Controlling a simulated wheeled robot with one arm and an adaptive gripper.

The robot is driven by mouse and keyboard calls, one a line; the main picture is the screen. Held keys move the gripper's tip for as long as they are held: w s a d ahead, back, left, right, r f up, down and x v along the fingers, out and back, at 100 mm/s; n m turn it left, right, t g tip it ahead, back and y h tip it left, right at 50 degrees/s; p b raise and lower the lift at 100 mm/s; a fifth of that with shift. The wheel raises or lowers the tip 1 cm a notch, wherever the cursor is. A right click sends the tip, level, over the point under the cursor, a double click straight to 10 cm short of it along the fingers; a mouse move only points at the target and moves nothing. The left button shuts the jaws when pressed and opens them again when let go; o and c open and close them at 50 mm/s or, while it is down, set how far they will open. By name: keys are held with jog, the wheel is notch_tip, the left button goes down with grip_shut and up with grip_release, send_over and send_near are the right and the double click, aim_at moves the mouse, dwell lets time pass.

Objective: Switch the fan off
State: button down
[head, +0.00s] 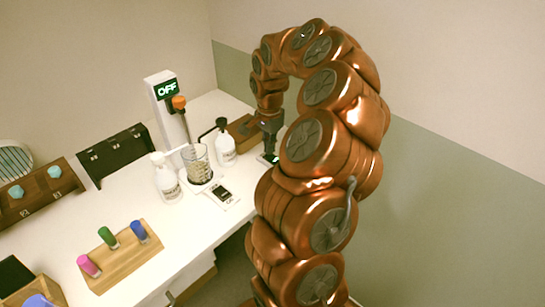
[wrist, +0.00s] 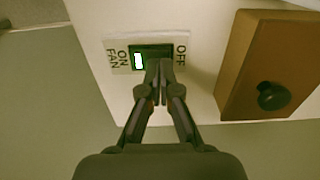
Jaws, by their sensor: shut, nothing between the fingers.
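The fan switch (wrist: 140,50) shows in the wrist view as a dark green rocker on a white plate. The plate reads "ON FAN" on the left and "OFF" on the right, and a white lit mark sits at the ON end. My gripper (wrist: 159,66) is shut and empty, its fingertips over the right part of the rocker, toward OFF. They hide that part, and I cannot tell if they touch it. In the head view my gripper (head: 269,147) points down at the switch (head: 265,159) at the table's right edge. A round striped thing (head: 13,163), perhaps the fan, is at far left.
A wooden box (wrist: 255,65) with a dark knob stands right of the switch in the wrist view. In the head view, a white tower (head: 172,124) has a display reading "OFF". White bottles (head: 225,147), a glass beaker (head: 197,165) and a small device (head: 221,193) stand nearby.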

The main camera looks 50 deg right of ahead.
jog(key=shift+f+b, duration=0.65)
jog(key=shift+f, duration=0.05)
dwell(0.5)
jog(key=shift+r, duration=3.55)
